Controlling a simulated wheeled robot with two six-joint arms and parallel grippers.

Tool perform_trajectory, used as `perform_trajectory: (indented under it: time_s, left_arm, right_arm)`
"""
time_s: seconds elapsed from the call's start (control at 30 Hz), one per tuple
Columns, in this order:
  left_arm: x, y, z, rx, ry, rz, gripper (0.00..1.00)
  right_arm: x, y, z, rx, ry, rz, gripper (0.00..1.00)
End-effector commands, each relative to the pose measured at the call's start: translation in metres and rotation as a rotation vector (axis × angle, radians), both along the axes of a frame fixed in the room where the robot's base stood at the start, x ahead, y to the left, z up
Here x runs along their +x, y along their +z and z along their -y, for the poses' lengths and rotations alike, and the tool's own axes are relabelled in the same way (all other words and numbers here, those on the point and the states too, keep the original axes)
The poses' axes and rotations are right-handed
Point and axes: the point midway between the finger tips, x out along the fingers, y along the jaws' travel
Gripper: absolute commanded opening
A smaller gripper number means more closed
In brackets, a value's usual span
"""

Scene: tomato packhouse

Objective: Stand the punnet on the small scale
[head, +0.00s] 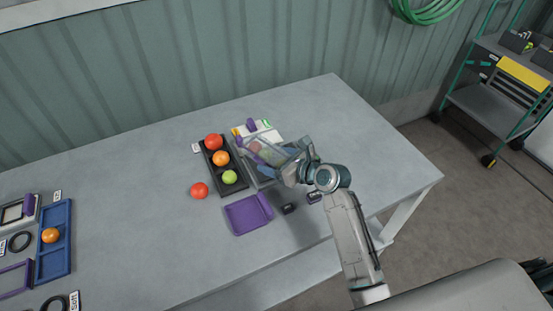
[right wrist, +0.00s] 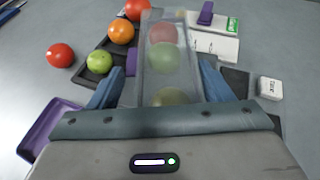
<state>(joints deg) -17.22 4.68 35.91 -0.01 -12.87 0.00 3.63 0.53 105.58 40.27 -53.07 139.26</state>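The punnet (head: 262,150) is a clear box with a red, a green and an olive tomato inside. In the right wrist view the punnet (right wrist: 165,75) lies between the two blue fingers of my right gripper (right wrist: 162,85), which hold it by its sides. In the head view my right gripper (head: 291,165) comes in from the right and covers part of it. A dark pad (right wrist: 235,82) and a white TARE block (right wrist: 270,87), seemingly of the small scale, show beside it. The scale is mostly hidden; I cannot tell whether the punnet touches it. My left gripper is out of view.
A black tray (head: 243,186) with red, orange and green tomatoes stands left of the punnet. A loose red tomato (head: 199,190) and a purple tray (head: 249,213) lie nearer. A white sheet (head: 270,129) lies behind. The table's right end is clear.

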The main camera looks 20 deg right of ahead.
Motion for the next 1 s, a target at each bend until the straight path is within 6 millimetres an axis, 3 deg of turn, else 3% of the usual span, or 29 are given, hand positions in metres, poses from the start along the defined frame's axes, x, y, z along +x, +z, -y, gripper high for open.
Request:
perform_trajectory:
  time_s: [0.07, 0.47, 1.0]
  left_arm:
    - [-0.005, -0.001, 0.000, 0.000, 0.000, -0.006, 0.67]
    - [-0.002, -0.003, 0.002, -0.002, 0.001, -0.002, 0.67]
    - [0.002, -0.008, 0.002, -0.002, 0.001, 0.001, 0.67]
  right_arm:
    - [0.000, 0.000, 0.000, 0.000, 0.000, 0.001, 0.89]
    - [-0.003, 0.004, 0.003, -0.003, -0.001, 0.002, 0.90]
    - [-0.080, 0.043, 0.055, -0.005, 0.001, 0.001, 0.90]
